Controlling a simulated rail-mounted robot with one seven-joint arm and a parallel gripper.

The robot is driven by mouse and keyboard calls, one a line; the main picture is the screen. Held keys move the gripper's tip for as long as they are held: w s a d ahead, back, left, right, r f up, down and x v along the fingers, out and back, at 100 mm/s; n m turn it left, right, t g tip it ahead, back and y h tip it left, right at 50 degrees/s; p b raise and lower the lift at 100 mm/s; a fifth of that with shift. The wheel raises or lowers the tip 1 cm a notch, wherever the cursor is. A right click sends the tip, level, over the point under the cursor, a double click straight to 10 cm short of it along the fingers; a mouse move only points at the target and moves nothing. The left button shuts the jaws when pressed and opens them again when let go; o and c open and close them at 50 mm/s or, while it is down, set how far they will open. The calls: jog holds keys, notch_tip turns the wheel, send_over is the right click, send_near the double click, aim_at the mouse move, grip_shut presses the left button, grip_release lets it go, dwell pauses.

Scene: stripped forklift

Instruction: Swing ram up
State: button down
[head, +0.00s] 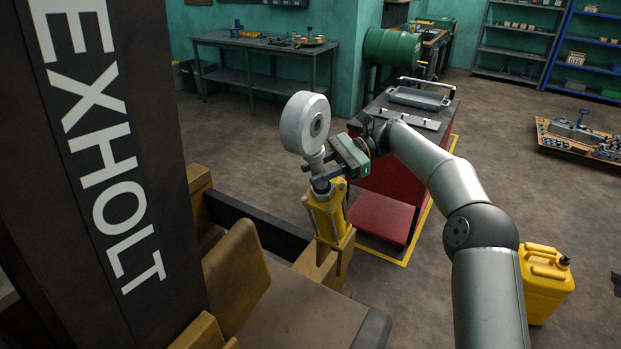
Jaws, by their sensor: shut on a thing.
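The ram is a yellow cylinder (327,214) with a silver rod at its top, standing nearly upright with a slight tilt on the forklift's front part. A pale grey round disc (303,124) sits at the top of the rod. My gripper (329,169) reaches in from the right and is shut on the ram at its rod, just below the disc. The fingertips are small and partly hidden by the gripper body. The ram's lower end meets a yellow-brown block; I cannot make out the joint there.
The dark mast (120,150) lettered "EXHOLT" fills the left. A brown seat-like part (237,280) lies beside the ram. Behind stands a red cart (385,190) with a tray on top. A yellow jerrycan (545,285) stands at right. Floor between is open.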

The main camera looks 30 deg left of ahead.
jog(key=shift+w+r, duration=0.2)
jog(key=shift+w, duration=0.05)
jog(key=c, duration=1.1)
grip_release()
jog(key=shift+f, duration=0.1)
